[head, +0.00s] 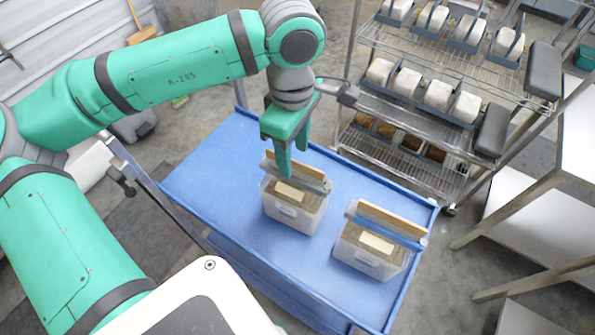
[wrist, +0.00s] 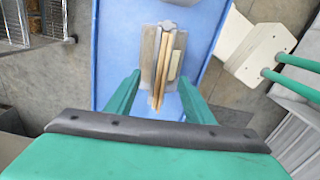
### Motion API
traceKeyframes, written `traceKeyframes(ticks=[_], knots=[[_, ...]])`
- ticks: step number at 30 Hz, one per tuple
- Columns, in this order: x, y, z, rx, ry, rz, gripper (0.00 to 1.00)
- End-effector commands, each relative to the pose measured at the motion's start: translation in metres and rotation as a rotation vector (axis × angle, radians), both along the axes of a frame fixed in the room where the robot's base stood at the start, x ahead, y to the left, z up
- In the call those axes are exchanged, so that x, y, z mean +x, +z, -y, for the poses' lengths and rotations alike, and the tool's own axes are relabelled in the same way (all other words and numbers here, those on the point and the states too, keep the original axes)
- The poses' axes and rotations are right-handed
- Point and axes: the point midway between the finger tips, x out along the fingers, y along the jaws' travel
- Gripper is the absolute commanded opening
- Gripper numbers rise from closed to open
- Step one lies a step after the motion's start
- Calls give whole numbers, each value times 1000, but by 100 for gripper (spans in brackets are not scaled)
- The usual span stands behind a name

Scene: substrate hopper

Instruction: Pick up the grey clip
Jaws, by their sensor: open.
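The grey clip (head: 316,184) is a long bar with a rounded end. It lies across the top of the left clear bin (head: 291,214) on the blue cart, alongside a wooden strip. In the wrist view the clip's rounded end (wrist: 168,25) shows beyond my fingers. My gripper (head: 291,162) is open and points down over the middle of the clip. In the wrist view my gripper (wrist: 159,80) has one finger on each side of the clip and strip. I cannot tell whether the fingers touch the clip; they hide part of it in the head view.
A second clear bin (head: 368,256) with a blue clip (head: 388,232) and wooden strip stands to the right. The blue cart (head: 215,172) has raised edges and free room on its left. A wire rack (head: 395,100) of white blocks stands behind it. White tables are at far right.

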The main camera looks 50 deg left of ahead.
Motion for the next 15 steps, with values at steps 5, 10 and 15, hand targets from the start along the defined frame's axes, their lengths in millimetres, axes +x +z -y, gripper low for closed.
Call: traceKeyframes(ticks=[5, 10, 15], knots=[[0, -11, 0, 0, 2, -1, 48], [1, -34, 1, 0, 8, -2, 48], [1, -53, 1, 1, 9, -1, 48]])
